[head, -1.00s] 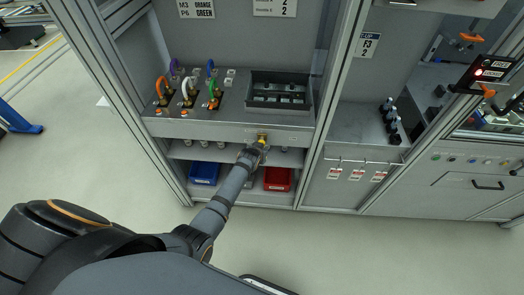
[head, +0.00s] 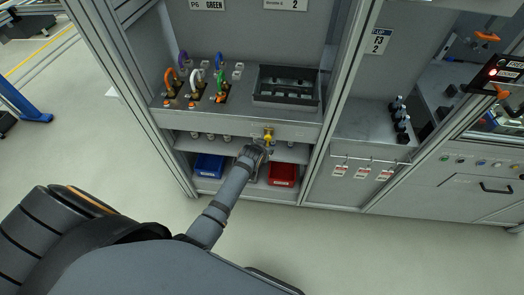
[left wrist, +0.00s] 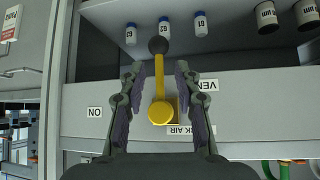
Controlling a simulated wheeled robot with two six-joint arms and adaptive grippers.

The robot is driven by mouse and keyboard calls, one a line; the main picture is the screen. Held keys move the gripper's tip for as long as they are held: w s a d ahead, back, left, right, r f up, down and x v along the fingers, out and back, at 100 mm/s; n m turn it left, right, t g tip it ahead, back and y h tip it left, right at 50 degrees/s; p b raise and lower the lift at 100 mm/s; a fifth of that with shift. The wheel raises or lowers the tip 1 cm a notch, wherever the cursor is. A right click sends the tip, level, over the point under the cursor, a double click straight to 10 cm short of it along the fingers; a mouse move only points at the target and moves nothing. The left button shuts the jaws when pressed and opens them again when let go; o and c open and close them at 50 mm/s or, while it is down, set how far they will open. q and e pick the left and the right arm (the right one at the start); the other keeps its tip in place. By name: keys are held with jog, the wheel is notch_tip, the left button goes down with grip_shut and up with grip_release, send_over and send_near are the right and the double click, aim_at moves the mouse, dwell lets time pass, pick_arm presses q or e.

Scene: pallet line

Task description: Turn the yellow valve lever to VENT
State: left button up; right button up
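The yellow valve lever (head: 268,134) is on the front panel below the cabinet worktop. In the left wrist view its round yellow hub (left wrist: 161,112) carries a straight arm ending in a dark knob (left wrist: 158,45). The arm points up in that view, between an ON label (left wrist: 94,112) at left and a partly covered VENT label (left wrist: 207,86) at right. My left gripper (left wrist: 159,76) is open, one finger on each side of the lever, with gaps visible. In the head view the left gripper (head: 260,149) is just below the hub. My right gripper is not in view.
A blue bin (head: 208,167) and a red bin (head: 283,175) sit on the lower shelf, either side of my left arm. Colored hoses (head: 195,85) and a dark tray (head: 287,88) are on the worktop above. Tags (head: 362,172) hang at right. The floor in front is clear.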

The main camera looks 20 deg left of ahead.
pick_arm(q)
jog(key=v, duration=0.7)
jog(key=shift+s, duration=0.3)
jog(key=shift+r, duration=0.15)
jog(key=s+f+g, duration=0.1)
jog(key=s+f, duration=0.4)
jog(key=f, duration=0.3)
jog(key=s+a+f+m+g, duration=0.1)
jog(key=s+f+g, duration=0.1)
jog(key=s+f, duration=0.45)
jog(key=s+f+g, duration=0.1)
jog(key=s+f, duration=0.2)
jog(key=f, duration=0.7)
jog(key=s+a+f+g, duration=0.1)
jog(key=s+f, duration=0.3)
jog(key=s, duration=0.5)
jog(key=s+a+f+g, duration=0.1)
jog(key=s+a+f, duration=0.1)
jog(key=s+f, duration=0.3)
jog(key=s+a+f+g, duration=0.1)
jog(key=s+f, duration=0.3)
jog(key=s, duration=1)
jog(key=shift+a+f+g, duration=0.25)
jog(key=shift+a+g, duration=0.05)
jog(key=shift+a, duration=0.35)
jog(key=shift+s, duration=0.15)
